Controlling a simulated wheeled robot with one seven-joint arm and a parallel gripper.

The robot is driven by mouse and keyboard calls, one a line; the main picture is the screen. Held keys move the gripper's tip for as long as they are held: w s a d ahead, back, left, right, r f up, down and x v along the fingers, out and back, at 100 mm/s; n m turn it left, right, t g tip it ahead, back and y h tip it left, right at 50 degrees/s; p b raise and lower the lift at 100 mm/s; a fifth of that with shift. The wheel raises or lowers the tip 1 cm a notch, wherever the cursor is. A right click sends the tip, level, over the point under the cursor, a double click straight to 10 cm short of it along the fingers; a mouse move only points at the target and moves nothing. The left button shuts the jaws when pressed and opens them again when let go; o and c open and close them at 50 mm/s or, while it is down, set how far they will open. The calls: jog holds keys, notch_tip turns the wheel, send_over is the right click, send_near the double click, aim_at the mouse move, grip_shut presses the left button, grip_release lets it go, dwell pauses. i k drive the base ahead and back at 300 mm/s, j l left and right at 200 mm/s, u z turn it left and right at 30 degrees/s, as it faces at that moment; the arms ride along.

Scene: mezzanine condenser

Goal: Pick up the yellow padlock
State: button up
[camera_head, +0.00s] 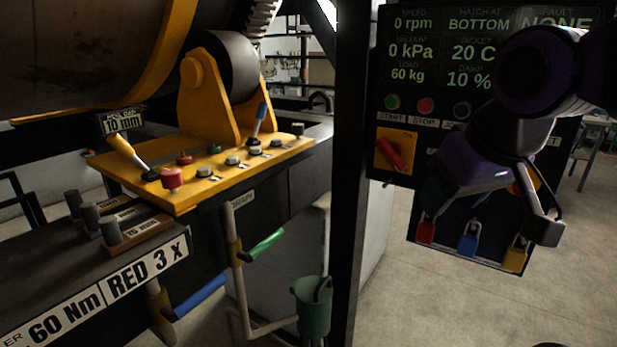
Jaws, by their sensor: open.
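The yellow padlock (515,259) hangs at the right end of a row on the lower dark board, below the control panel. A blue padlock (468,244) and a red padlock (426,231) hang to its left. My gripper (490,228) is in front of the board. One finger shows at right, just above the yellow padlock in the picture and covering the area around its top. The jaws are open, and nothing shows between them. The gap in depth between finger and padlock cannot be told.
The control panel (400,60) has buttons, readouts and a red rotary switch (390,152). A dark post (352,200) stands left of it. A yellow console (200,190) with levers and a green bucket (312,308) are further left.

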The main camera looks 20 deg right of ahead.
aim_at(514, 258)
jog(key=z, duration=1.35)
jog(key=l+u, duration=0.3)
jog(key=l, duration=0.4)
jog(key=l+u, duration=0.3)
jog(key=l, duration=0.4)
jog(key=k+l+u, duration=0.1)
jog(key=l+u, duration=0.2)
jog(key=l, duration=0.4)
jog(key=i+l, duration=0.3)
